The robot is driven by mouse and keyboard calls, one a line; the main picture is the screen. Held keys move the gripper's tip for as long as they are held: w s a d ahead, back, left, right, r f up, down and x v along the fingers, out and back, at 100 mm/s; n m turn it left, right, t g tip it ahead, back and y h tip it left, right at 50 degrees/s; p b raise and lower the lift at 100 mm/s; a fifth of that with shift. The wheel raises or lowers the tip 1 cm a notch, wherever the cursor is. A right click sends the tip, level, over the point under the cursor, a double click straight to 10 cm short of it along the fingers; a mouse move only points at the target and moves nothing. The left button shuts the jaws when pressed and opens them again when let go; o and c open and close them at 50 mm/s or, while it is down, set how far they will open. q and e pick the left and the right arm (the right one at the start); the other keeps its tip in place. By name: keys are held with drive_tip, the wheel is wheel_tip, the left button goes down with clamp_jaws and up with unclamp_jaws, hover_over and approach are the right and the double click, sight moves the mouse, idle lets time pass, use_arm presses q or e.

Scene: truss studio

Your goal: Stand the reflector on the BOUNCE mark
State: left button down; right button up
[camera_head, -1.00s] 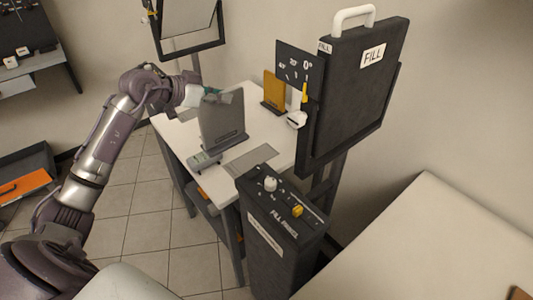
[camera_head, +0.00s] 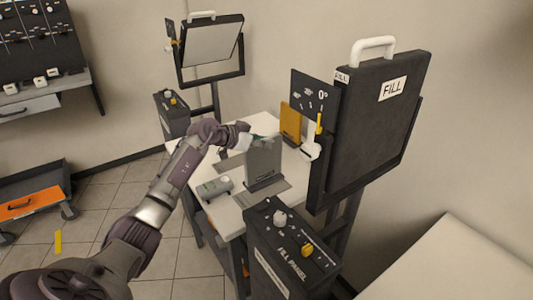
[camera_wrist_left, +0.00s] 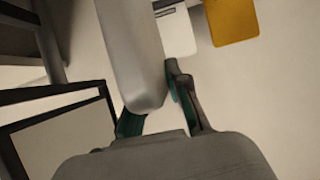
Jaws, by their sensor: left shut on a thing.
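The reflector (camera_head: 263,162), a grey upright panel on a dark foot, is at the middle of the white table. A flat grey rectangle (camera_head: 254,198) shows on the tabletop around its foot; I take this for the BOUNCE mark, but no lettering is readable. The foot appears to be over the rectangle; I cannot tell whether it touches. My left gripper (camera_head: 266,137) is shut on the reflector's top edge. In the left wrist view the reflector (camera_wrist_left: 132,50) runs between the teal-padded fingers (camera_wrist_left: 153,108). My right gripper is out of view.
A small grey device (camera_head: 213,187) lies left of the reflector. A yellow panel (camera_head: 291,121) stands behind it. The large FILL light (camera_head: 375,130) rises close on the right, and the FILL PANEL box (camera_head: 290,245) stands in front. Another framed light (camera_head: 212,48) is behind.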

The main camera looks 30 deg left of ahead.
sight(266, 152)
use_arm(q)
drive_tip(key=shift+w+f, duration=0.3)
drive_tip(key=shift+f, duration=0.55)
drive_tip(key=shift+w+f, duration=0.25)
drive_tip(key=shift+f, duration=0.55)
drive_tip(key=shift+w+f, duration=0.3)
drive_tip(key=shift+f, duration=0.65)
drive_tip(key=c, duration=1.1)
unclamp_jaws()
drive_tip(key=shift+f, duration=0.1)
drive_tip(key=shift+c, duration=0.2)
